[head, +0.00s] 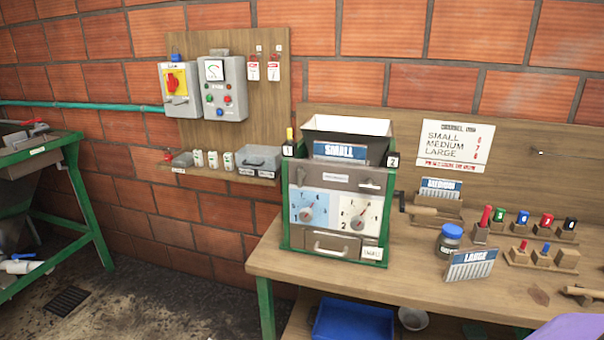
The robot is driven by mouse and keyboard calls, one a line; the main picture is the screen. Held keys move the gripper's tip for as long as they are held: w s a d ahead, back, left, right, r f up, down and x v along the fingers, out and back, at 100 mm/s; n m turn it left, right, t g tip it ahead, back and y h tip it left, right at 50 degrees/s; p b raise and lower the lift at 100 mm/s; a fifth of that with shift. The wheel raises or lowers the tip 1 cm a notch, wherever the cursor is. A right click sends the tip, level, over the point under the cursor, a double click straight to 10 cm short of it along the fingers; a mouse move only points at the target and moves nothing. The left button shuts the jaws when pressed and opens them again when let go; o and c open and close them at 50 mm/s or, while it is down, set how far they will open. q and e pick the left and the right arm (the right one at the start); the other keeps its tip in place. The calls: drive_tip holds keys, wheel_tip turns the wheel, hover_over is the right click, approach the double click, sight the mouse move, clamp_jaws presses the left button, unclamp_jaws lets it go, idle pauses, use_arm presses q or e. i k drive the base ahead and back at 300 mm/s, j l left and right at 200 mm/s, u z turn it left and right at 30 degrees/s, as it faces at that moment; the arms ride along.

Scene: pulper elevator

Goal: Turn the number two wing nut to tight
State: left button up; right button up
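The machine (337,246) with a green frame and grey front stands on the wooden bench. Two dials, a blue one (308,208) and a white one (356,214), are on the front. Neither of my grippers is in view.
A crank handle (418,210) sticks out at the machine's right. A jar (449,239), a "LARGE" plate (471,264), a "MEDIUM" plate (440,189) and several coloured-handled tools stand on the bench (400,282). A switch panel (222,88) is on the wall.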

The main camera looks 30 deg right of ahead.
sight(369, 184)
drive_tip(key=z, duration=1.4)
